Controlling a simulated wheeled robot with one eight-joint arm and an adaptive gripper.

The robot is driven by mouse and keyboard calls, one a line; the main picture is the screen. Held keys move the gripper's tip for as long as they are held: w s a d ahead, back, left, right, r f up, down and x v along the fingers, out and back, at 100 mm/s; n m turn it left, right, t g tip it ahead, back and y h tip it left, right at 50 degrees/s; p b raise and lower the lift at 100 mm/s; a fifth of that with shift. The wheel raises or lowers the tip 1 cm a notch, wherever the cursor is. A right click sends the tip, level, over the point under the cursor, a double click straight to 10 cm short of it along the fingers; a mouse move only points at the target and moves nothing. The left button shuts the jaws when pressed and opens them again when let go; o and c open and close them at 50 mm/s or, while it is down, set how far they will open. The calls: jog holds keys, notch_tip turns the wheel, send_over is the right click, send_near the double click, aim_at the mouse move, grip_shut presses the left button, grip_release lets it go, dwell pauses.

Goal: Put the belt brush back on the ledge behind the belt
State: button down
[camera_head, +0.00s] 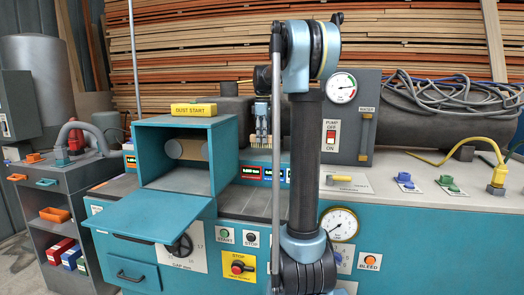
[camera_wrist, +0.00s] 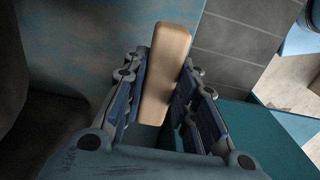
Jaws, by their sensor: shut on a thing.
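The belt brush is a tan, block-shaped piece (camera_wrist: 165,70) in the wrist view. It lies lengthwise between the two blue-padded fingers of my gripper (camera_wrist: 162,105), which is shut on it. In the head view my gripper (camera_head: 262,135) points down behind the belt area, partly beside my own arm, and the brush is small and hard to make out there. The grey belt (camera_head: 250,203) runs right of the teal box, and its tiled surface also shows in the wrist view (camera_wrist: 235,48). The ledge behind the belt is largely hidden, and I cannot tell whether the brush touches it.
A teal box (camera_head: 185,130) with an open flap (camera_head: 150,214) and a yellow dust-start block on top stands left of my gripper. A grey panel (camera_head: 385,115) with a pump switch and gauge stands to the right. A worktop (camera_head: 420,200) with colored valves lies further right.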

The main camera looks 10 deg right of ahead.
aim_at(263, 147)
jog(key=shift+d+f, duration=0.1)
jog(key=shift+f, duration=2.25)
jog(key=shift+f, duration=0.1)
jog(key=c, duration=1.3)
grip_release()
notch_tip(263, 147, up, 12)
jog(key=shift+r, duration=0.1)
